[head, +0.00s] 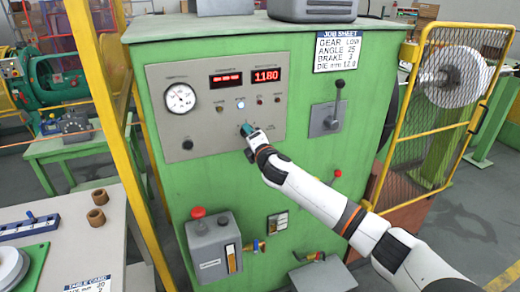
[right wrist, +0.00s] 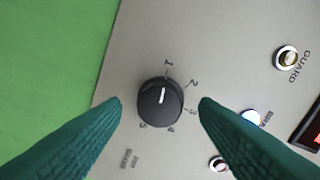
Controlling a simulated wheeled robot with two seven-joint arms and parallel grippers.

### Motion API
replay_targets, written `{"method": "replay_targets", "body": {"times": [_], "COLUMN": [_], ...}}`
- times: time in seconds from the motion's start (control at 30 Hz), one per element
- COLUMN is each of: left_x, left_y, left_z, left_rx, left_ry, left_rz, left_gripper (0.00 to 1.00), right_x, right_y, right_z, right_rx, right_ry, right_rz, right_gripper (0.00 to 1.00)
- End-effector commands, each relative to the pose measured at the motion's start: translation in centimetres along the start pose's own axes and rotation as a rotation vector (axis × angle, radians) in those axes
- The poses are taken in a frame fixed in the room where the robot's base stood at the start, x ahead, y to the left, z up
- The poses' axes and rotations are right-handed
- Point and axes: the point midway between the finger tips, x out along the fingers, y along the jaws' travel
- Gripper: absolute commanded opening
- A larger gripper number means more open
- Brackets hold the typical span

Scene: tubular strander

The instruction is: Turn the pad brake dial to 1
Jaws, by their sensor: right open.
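The black pad brake dial (right wrist: 160,101) is on the grey control panel (head: 170,72). In the right wrist view its white pointer line points up, close to the printed 1. The numbers 2 and 3 run down its right side, with 4 and 5 below. My right gripper (head: 246,130) is at the panel under the lamps and hides the dial in the head view. In the right wrist view its two green fingers (right wrist: 160,107) are open on either side of the dial, with visible gaps. My left gripper is not in view.
Lamps (head: 240,105) and red readouts (head: 266,76) sit above the dial, a gauge (head: 180,98) to the left. A lever (head: 328,112) is to the right. The job sheet (head: 337,50) reads brake 3. A yellow mesh guard (head: 440,120) stands at the right.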

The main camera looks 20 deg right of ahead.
Motion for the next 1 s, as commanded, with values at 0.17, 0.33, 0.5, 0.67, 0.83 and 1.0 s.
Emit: {"method": "replay_targets", "body": {"times": [0.17, 0.33, 0.5, 0.67, 0.83, 1.0], "left_x": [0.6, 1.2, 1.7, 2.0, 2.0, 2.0], "left_y": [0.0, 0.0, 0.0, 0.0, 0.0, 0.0], "left_z": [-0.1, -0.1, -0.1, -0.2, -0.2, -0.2], "left_rx": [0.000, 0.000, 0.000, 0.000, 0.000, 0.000], "left_ry": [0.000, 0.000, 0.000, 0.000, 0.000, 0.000], "left_rz": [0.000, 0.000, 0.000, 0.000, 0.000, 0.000], "left_gripper": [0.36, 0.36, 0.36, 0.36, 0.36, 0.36], "right_x": [-2.9, -5.8, -8.4, -10.0, -10.5, -10.5], "right_y": [0.2, 0.3, 0.3, 0.2, 0.1, 0.1], "right_z": [0.1, 0.1, 0.1, 0.1, 0.1, 0.1], "right_rx": [-0.003, -0.003, -0.003, -0.002, -0.002, -0.002], "right_ry": [-0.002, -0.001, -0.001, -0.001, -0.001, -0.001], "right_rz": [-0.001, 0.001, 0.001, 0.001, 0.002, 0.002], "right_gripper": [0.55, 0.55, 0.55, 0.55, 0.55, 0.55]}}
